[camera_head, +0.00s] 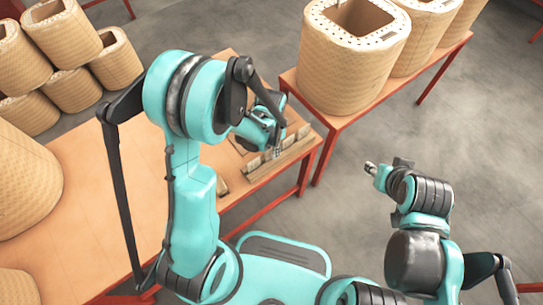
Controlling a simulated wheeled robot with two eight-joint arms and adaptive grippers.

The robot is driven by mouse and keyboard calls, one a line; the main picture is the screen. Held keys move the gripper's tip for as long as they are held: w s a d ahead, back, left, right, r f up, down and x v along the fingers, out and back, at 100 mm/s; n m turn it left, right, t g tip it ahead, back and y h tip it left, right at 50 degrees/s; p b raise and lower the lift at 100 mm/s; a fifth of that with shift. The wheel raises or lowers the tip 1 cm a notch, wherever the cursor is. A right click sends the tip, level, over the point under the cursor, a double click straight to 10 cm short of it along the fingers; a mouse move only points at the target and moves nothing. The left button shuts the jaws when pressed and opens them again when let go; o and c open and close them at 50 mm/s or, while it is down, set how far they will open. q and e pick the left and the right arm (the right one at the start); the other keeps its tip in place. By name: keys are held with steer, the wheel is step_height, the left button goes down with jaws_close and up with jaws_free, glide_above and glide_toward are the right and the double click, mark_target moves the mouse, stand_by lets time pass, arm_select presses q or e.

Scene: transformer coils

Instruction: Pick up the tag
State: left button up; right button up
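My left gripper (277,152) points down over a low wooden rack (290,154) near the right end of the wooden table. Small flat beige pieces stand in or beside the rack. Any of them could be the tag, but they are too small and too covered by my arm to tell. The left fingertips are tiny and partly hidden, so I cannot tell whether they are open or hold anything. My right gripper (371,169) is over bare floor, away from the tables, and its fingers are too small to judge.
Large woven coils (352,70) stand on a red-legged table at the upper right. More coils (68,28) are stacked at the upper left. A coil (22,180) sits at the table's left edge. The wooden table (90,160) has bare room in its middle. Grey floor is clear at right.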

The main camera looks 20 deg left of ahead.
arm_select(q)
steer(key=shift+f, duration=0.1)
jaws_close()
